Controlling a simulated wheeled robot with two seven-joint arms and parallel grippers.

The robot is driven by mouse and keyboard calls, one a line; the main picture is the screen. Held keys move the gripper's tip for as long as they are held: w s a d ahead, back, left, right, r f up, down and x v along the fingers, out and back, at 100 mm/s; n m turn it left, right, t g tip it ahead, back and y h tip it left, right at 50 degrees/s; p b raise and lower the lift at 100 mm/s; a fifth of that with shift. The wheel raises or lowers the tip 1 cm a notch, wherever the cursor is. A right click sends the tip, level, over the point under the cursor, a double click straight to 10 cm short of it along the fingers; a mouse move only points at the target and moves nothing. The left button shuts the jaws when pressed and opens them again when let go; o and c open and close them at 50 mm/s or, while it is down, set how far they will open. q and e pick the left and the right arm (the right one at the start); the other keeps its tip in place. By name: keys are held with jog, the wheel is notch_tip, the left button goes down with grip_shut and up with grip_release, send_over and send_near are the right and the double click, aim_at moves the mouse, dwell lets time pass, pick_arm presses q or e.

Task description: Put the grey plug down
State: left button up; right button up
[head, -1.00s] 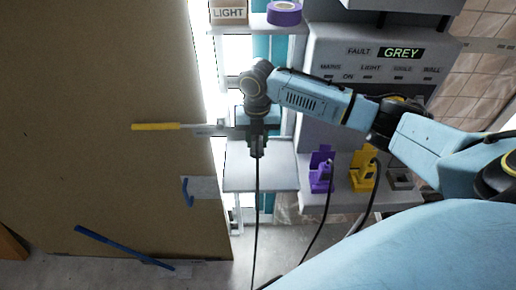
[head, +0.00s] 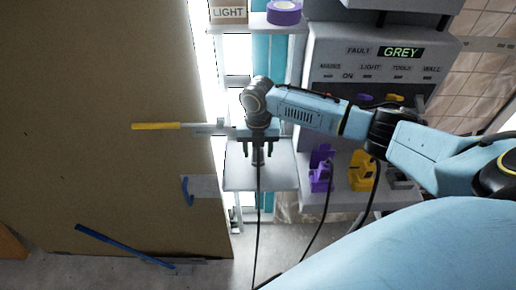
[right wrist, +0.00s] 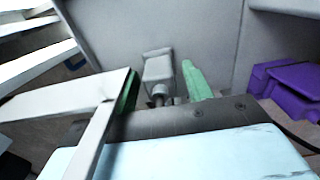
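The grey plug (head: 258,156) rests on the pale grey shelf (head: 240,180), with its black cable hanging down over the front edge. My right gripper (head: 258,150) is over the shelf with its green-tipped fingers spread on either side of the plug. In the right wrist view the plug (right wrist: 158,68) sits between the open fingers (right wrist: 163,90), with a clear gap on the right finger's side. My left gripper is not in view.
A purple plug (head: 320,172) and a yellow plug (head: 361,172) stand on the ledge at right, below a fault panel (head: 370,60) reading GREY. A large brown board (head: 100,80) fills the left. A yellow-handled bar (head: 156,127) lies across its edge.

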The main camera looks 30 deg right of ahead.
notch_tip(320, 180, up, 8)
jog(key=shift+f, duration=0.1)
dwell(0.4)
